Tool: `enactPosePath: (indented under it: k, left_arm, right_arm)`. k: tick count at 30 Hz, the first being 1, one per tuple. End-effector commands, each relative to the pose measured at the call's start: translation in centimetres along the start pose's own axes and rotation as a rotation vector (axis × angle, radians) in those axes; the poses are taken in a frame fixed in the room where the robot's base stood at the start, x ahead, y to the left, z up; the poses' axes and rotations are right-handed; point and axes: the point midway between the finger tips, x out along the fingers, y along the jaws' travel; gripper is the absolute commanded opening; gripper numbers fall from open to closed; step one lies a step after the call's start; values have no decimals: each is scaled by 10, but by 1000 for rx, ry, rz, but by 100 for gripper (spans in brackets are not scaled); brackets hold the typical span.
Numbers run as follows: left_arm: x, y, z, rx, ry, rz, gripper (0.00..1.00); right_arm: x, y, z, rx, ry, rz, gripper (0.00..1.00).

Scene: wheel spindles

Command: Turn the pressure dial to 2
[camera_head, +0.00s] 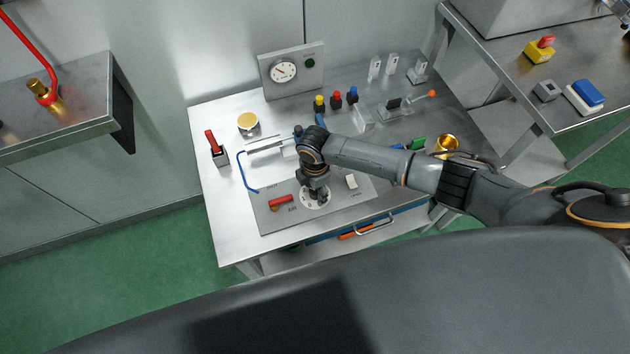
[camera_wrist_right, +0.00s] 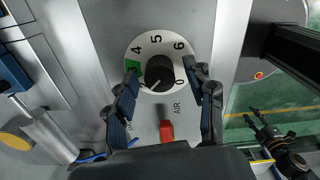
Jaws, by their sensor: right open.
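The pressure dial is a white disc (camera_wrist_right: 143,40) with black numbers, a green segment near 3 and a black round knob (camera_wrist_right: 160,73). It also shows in the head view as a white dial (camera_head: 307,204) on the grey control panel, partly covered by my right gripper (camera_head: 317,193). In the right wrist view my right gripper (camera_wrist_right: 163,78) is open, with one finger on each side of the knob. A pale mark on the knob points to the lower left. The left finger hides some numbers. A small dark gripper (camera_wrist_right: 268,128), apparently my left, shows low at the right of the wrist view.
A red AIR switch (camera_wrist_right: 166,131) sits beside the dial; it shows in the head view too (camera_head: 282,201). A white rocker switch (camera_head: 351,181) is to the dial's right.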

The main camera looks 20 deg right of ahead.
Motion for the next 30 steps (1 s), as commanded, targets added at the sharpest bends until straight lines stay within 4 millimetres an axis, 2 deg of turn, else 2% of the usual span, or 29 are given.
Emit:
enactPosePath:
  k: [5, 12, 16, 21, 30]
  left_arm:
    - [0, 1, -1, 0, 1, 1, 38]
    - [0, 1, -2, 0, 2, 1, 38]
    - [0, 1, -2, 0, 2, 2, 38]
    - [0, 2, -2, 0, 2, 2, 38]
    - [0, 2, -2, 0, 2, 2, 38]
  right_arm:
    - [-28, 1, 0, -1, 1, 5, 54]
    - [-80, 1, 0, -2, 1, 5, 54]
    - [-100, 1, 0, 0, 0, 5, 54]
    - [-114, 1, 0, 0, 0, 2, 54]
    - [-116, 0, 0, 1, 0, 2, 54]
